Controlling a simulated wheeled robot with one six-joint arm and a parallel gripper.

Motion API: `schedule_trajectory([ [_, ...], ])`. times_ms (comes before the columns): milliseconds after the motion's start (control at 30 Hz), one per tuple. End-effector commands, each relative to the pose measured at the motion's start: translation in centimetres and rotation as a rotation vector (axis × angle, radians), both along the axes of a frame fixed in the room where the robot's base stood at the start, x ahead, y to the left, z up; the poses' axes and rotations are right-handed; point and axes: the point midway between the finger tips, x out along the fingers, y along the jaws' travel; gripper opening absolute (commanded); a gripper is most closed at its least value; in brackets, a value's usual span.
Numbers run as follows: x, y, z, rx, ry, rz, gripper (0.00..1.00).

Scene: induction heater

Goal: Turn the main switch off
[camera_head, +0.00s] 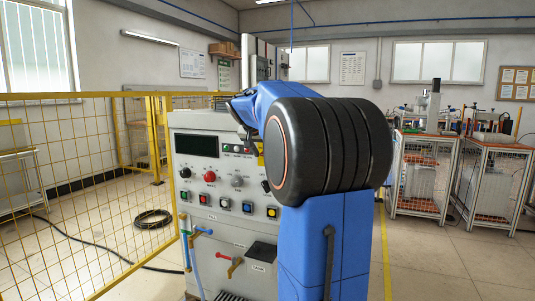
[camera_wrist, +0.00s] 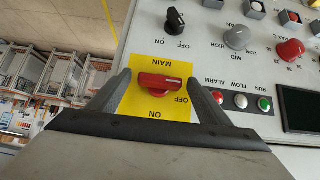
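The red main switch (camera_wrist: 160,84) sits on a yellow plate (camera_wrist: 130,102) marked MAIN, ON and OFF, which appears upside down in the wrist view. Its handle lies roughly across the picture, with a pale mark toward the right end, the side where OFF is printed. ON is printed below the handle. My gripper (camera_wrist: 159,80) is open, with one finger on each side of the switch and visible gaps between. In the head view, my arm hides the switch, and the gripper is mostly hidden too.
The grey control panel (camera_head: 207,201) carries a dark display (camera_head: 197,145), a red knob (camera_head: 210,177), a grey knob (camera_head: 237,181) and several push buttons. A black OFF/ON knob (camera_wrist: 175,20) and indicator lights (camera_wrist: 240,101) are near the switch. A yellow mesh fence (camera_head: 70,190) stands at left.

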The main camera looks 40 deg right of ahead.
Motion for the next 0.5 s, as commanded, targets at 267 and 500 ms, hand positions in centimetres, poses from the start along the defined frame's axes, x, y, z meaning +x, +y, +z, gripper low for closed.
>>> schedule_trajectory([
  [267,-0.2,0.6,0.7,-0.001,-0.002,0.001,0.72],
  [500,-1.2,3.4,3.7,-0.002,-0.003,0.002,0.72],
])
